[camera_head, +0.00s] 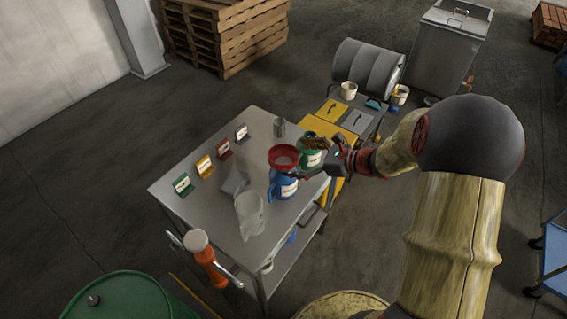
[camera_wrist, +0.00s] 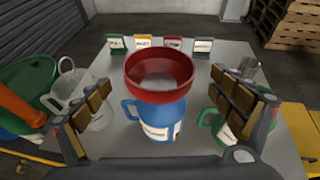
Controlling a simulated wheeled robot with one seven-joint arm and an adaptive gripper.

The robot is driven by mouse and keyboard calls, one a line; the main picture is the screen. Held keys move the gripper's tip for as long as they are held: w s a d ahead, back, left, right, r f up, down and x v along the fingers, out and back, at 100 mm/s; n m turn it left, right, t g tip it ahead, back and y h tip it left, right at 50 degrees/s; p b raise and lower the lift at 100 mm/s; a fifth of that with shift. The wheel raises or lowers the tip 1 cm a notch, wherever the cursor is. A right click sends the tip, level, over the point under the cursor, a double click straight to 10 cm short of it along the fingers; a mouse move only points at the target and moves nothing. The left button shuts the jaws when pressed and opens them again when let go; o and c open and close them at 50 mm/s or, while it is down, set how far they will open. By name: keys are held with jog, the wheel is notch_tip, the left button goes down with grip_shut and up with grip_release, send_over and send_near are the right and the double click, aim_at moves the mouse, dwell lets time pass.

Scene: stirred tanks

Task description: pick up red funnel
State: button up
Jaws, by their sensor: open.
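The red funnel (camera_head: 284,157) sits mouth up on top of a blue jug (camera_head: 283,185) on the metal table. In the wrist view the funnel (camera_wrist: 159,75) is centred ahead, above the blue jug (camera_wrist: 157,120) with a white label. My gripper (camera_wrist: 158,108) is open, with one padded finger to the left and one to the right of the funnel and jug. The fingers look apart from both; whether either touches cannot be told. In the head view my gripper (camera_head: 325,160) is at the table's right edge, beside the jugs. The funnel's spout is hidden.
A green jug (camera_head: 311,150) stands close to the blue one, near my right finger. A clear pitcher (camera_head: 249,215), a metal cup (camera_head: 279,126) and several coloured label cards (camera_head: 205,166) share the table (camera_head: 172,189). A yellow-topped cart (camera_head: 334,111) adjoins the table.

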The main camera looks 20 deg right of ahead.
aim_at(274, 155)
jog(key=b+x, duration=0.1)
jog(key=x, duration=0.3)
jog(key=shift+w+a+f, duration=0.1)
jog(key=shift+w+a, duration=0.15)
jog(key=shift+c, duration=0.4)
jog(key=c, duration=1.1)
